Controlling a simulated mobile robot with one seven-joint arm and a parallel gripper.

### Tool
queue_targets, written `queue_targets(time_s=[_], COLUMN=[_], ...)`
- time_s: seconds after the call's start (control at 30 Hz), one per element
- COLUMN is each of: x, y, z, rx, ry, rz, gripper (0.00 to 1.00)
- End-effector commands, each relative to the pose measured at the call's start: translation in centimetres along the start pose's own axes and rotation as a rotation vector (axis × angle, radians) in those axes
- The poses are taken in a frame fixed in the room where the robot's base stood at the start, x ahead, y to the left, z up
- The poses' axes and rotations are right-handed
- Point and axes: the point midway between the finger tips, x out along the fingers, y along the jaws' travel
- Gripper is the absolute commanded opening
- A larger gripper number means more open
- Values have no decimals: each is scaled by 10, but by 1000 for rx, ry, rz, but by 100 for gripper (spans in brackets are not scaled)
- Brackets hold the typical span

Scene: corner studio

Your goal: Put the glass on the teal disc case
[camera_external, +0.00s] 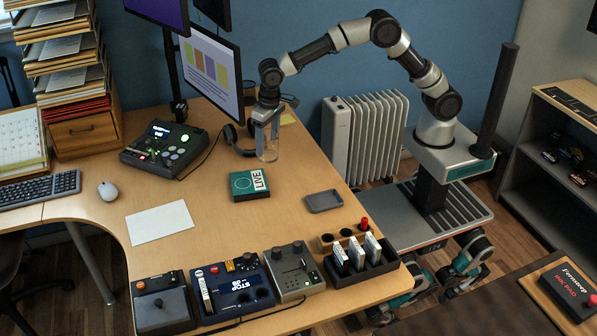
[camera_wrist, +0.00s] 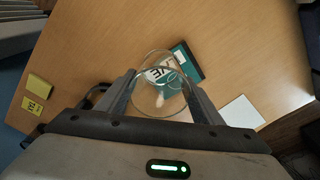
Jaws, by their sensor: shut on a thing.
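A clear glass (camera_external: 267,147) is held upright by my gripper (camera_external: 267,120), whose two fingers are shut on its sides. In the wrist view the round glass (camera_wrist: 160,104) sits between the fingers of my gripper (camera_wrist: 160,92). The teal disc case (camera_external: 250,184), with a white label, lies flat on the desk, to the lower left of the glass in the external view. In the wrist view the case (camera_wrist: 188,62) shows partly through and beyond the glass. The glass looks raised above the desk, but its exact height is hard to tell.
A small grey tray (camera_external: 324,201) lies right of the case and a white sheet (camera_external: 160,223) lies left. Headphones (camera_external: 238,141) are close to the glass on its left. A monitor (camera_external: 212,68) stands behind them. Control boxes (camera_external: 236,287) line the front edge. Desk around the case is clear.

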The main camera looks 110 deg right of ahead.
Motion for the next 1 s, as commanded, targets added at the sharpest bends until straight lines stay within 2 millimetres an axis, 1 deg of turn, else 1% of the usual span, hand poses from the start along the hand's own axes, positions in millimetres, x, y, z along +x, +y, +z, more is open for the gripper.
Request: queue_targets(time_s=[0.03, 0.1, 0.2, 0.27, 0.37, 0.47, 0.6, 0.77, 1.0], x=[-2, -3, -3, -3, 4, 18, 42, 56, 94], y=[-11, -23, -34, -39, -42, -42, -42, -42, -41], z=[-4, -9, -12, -14, -13, -12, -10, -8, -4], rx=[-91, -208, -327, -372, -410, -418, -416, -414, -414], ry=[3, 9, 15, 18, 18, 18, 18, 20, 18], rz=[-12, -25, -38, -43, -45, -45, -45, -46, -45], gripper=[31, 31, 31, 31, 31, 31, 31, 31, 31])
